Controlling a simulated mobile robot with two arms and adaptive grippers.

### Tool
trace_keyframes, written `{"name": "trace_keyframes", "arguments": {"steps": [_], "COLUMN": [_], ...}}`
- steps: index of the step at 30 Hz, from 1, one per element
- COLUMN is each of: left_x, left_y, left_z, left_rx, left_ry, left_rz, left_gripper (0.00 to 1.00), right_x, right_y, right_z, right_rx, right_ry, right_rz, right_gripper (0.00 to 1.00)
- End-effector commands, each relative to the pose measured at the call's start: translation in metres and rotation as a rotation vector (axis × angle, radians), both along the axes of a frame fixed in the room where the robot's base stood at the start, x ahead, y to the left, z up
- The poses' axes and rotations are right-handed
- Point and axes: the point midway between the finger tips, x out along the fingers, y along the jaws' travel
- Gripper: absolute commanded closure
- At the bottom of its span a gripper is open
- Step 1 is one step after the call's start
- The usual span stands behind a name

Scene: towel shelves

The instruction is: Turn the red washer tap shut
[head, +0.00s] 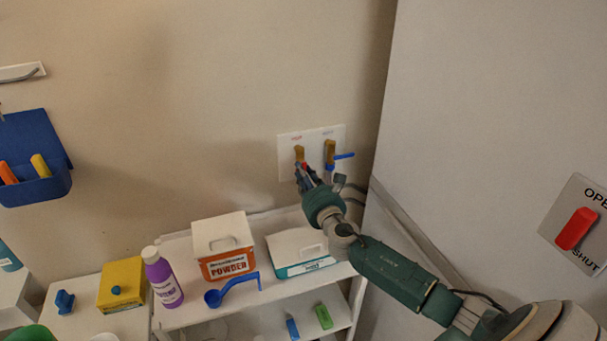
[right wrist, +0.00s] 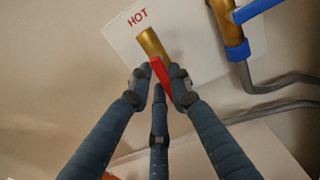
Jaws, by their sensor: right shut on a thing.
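The red washer tap's handle (right wrist: 160,76) sits on a brass fitting (right wrist: 152,42) under the word HOT in the right wrist view. In the head view, the brass fitting (head: 299,152) is on the left of a white wall plate. My right gripper (head: 303,172) is at this tap. In the right wrist view its fingers (right wrist: 160,84) are shut on the red handle, one on each side and a third below. The handle points down and slightly right, nearly in line with the brass body. Part of it is hidden between the fingers. My left gripper is not in view.
A blue-handled tap (head: 343,156) is close on the right, with grey hoses below it. Below stands a white shelf (head: 186,314) with a powder box (head: 226,268), a blue scoop (head: 231,289) and a purple bottle (head: 162,278). A large pale panel (head: 480,130) bounds the right.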

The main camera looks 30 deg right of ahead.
Motion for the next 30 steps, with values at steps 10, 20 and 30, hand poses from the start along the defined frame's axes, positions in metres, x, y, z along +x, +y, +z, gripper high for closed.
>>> {"name": "trace_keyframes", "arguments": {"steps": [10, 20, 30], "left_x": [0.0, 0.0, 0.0], "left_y": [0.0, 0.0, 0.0], "left_z": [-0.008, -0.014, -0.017], "left_rx": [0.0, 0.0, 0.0], "left_ry": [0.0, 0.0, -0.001], "left_rz": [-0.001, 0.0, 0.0], "left_gripper": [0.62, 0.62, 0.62], "right_x": [0.0, 0.001, 0.002], "right_y": [0.003, 0.008, 0.012], "right_z": [-0.001, 0.002, 0.007], "right_rx": [0.234, 0.54, 0.856], "right_ry": [-0.053, -0.125, -0.199], "right_rz": [-0.003, -0.005, -0.005], "right_gripper": [1.0, 1.0, 1.0]}}
